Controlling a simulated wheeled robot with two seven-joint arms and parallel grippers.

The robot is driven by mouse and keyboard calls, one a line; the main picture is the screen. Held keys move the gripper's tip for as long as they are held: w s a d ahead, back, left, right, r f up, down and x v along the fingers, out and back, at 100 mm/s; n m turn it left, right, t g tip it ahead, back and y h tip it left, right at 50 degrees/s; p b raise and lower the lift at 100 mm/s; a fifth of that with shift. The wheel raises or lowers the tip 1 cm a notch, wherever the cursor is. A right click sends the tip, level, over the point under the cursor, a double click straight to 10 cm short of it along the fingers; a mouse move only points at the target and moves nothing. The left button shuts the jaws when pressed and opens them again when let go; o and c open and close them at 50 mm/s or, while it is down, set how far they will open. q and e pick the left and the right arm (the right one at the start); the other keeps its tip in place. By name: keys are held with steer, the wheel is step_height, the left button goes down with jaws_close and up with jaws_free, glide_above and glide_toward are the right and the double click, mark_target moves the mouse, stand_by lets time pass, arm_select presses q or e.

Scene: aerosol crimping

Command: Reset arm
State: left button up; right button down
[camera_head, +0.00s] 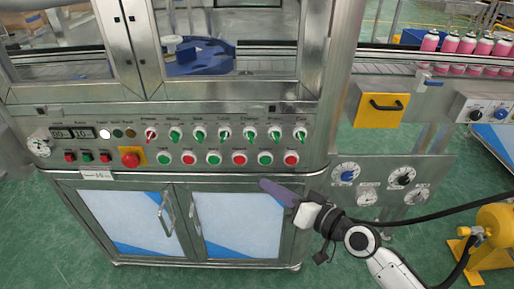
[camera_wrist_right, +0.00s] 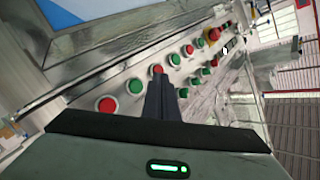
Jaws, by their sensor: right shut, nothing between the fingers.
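My right gripper (camera_head: 270,187) comes in from the lower right in the head view. Its dark fingertips are closed together and empty, in front of the cabinet just below the control panel's lower edge. In the right wrist view the shut fingers (camera_wrist_right: 160,98) point toward the row of red and green buttons, and I cannot tell whether they touch anything. The control panel (camera_head: 215,118) carries a row of selector knobs above a row of push buttons, with a red emergency button (camera_head: 130,159) at the left. My left gripper is not in view.
The steel cabinet doors (camera_head: 240,225) with handles stand below the panel. Gauges (camera_head: 345,174) sit on a plate at the right. Pink cans (camera_head: 448,44) line a conveyor at the upper right. A yellow machine (camera_head: 490,240) stands at the lower right. Green floor is open in front.

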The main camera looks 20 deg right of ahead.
arm_select(q)
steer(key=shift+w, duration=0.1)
steer(key=p, duration=0.1)
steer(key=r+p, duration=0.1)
steer(key=p, duration=0.1)
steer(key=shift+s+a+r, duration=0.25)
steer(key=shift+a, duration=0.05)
arm_select(e)
steer(key=s+f+n+g+h, duration=0.2)
steer(key=s+f+g, duration=0.1)
steer(key=s+f, duration=0.6)
steer(key=s+a+f+n+g+h, duration=0.1)
steer(key=s+f+g+h, duration=0.1)
steer(key=s+f, duration=0.7)
steer(key=s+h, duration=0.1)
steer(key=s, duration=0.4)
steer(key=shift+s+f+n+g, duration=0.2)
steer(key=shift+s+n+g, duration=0.05)
steer(key=shift+n+g, duration=0.15)
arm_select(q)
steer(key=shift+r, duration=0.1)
arm_select(e)
steer(key=shift+a, duration=0.1)
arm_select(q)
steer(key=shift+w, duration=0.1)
arm_select(e)
steer(key=shift+f, duration=0.1)
